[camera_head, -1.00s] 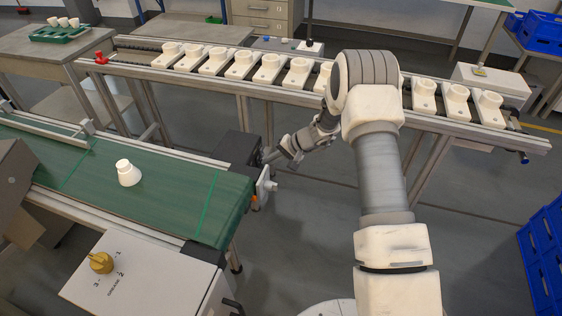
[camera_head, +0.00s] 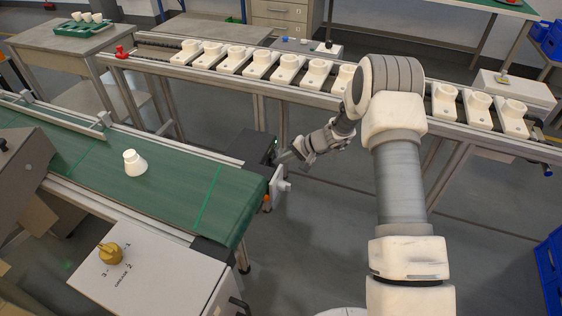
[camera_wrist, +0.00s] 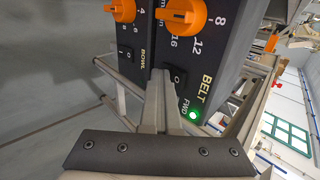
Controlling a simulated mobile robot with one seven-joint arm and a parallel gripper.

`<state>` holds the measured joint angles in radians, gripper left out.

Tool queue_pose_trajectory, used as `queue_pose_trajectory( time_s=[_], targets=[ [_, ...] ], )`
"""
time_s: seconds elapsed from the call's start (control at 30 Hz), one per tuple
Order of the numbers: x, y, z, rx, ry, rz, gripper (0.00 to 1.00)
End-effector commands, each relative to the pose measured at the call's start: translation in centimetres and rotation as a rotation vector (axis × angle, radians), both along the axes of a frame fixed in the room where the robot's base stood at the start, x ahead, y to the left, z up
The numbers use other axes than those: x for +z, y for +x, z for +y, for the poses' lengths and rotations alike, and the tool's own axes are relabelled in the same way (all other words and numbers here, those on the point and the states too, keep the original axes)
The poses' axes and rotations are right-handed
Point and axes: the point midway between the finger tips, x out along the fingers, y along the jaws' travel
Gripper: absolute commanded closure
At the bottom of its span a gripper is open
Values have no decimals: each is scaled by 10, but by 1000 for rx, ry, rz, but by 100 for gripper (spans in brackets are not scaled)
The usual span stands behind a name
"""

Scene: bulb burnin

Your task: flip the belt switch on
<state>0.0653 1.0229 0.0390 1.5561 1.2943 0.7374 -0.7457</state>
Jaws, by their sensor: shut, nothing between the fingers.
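The belt control panel fills the top of the wrist view, a dark face lettered BELT (camera_wrist: 207,88) with an orange knob (camera_wrist: 186,17). The belt switch (camera_wrist: 178,77) is a small black rocker below that knob, partly hidden by my fingers. A green lamp (camera_wrist: 194,115) marked FWD glows beside it. My gripper (camera_wrist: 161,75) is shut and empty, its tips at the panel beside the belt switch; I cannot tell whether they touch it. In the head view my gripper (camera_head: 291,154) is beside the dark control box (camera_head: 257,147) at the belt's end.
A second switch (camera_wrist: 126,54) and knob (camera_wrist: 121,10), lettered BOWL, sit left of the belt controls. A white bulb-shaped piece (camera_head: 134,163) stands on the green belt (camera_head: 170,190). A rail of white holders (camera_head: 262,65) runs behind my arm. A yellow selector (camera_head: 110,254) is at front left.

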Motion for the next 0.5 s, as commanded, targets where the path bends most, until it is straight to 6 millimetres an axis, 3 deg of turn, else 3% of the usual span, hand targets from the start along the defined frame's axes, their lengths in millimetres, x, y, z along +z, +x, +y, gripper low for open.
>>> queue_pose_trajectory(
  time_s=[0.5],
  targets=[
    [17, 0, 1, 1, 3, -2, 100]
  ],
)
